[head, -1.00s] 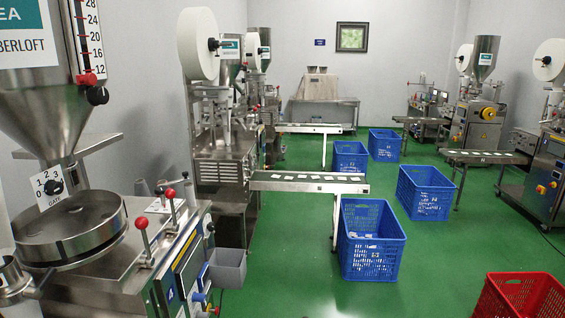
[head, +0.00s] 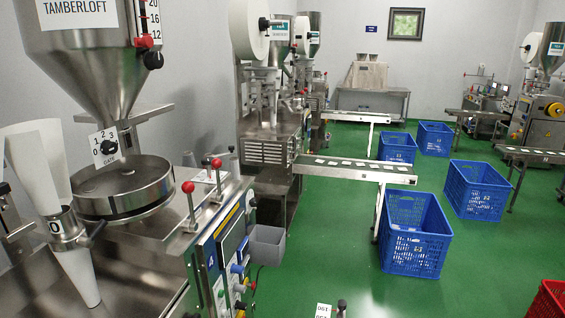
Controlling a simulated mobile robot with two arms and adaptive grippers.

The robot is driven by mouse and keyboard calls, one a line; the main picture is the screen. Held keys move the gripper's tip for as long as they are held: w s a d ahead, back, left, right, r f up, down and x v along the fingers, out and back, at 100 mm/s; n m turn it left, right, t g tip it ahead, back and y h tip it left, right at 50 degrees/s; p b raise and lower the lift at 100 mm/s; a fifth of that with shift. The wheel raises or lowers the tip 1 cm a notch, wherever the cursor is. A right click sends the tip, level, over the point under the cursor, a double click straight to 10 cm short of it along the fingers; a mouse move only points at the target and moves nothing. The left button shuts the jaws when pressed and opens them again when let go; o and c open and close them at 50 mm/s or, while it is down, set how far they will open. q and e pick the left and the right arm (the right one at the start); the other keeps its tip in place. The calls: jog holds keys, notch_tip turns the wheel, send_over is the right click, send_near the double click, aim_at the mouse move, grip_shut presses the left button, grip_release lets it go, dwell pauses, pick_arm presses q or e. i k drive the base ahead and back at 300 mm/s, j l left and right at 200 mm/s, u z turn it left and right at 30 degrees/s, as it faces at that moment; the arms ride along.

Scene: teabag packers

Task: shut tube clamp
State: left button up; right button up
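At the left stands a white cone-shaped tube (head: 80,275) with a metal collar (head: 66,238) around it. The collar carries a small plate marked with a ring-like sign and a dark handle (head: 95,235) sticking out to the right. This looks like the tube clamp; I cannot tell whether it is open or shut. A wider white sleeve (head: 38,170) rises above it. Neither of my grippers shows in the head view.
A steel hopper (head: 85,60) hangs over a round pan (head: 122,190) beside the tube. Two red-knobbed levers (head: 188,187) stand on the machine top. A grey bin (head: 267,246) hangs at its side. Blue crates (head: 414,255) stand on the open green floor.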

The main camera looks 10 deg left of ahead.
aim_at(88, 242)
jog(key=k+u, duration=0.2)
jog(key=u, duration=1.15)
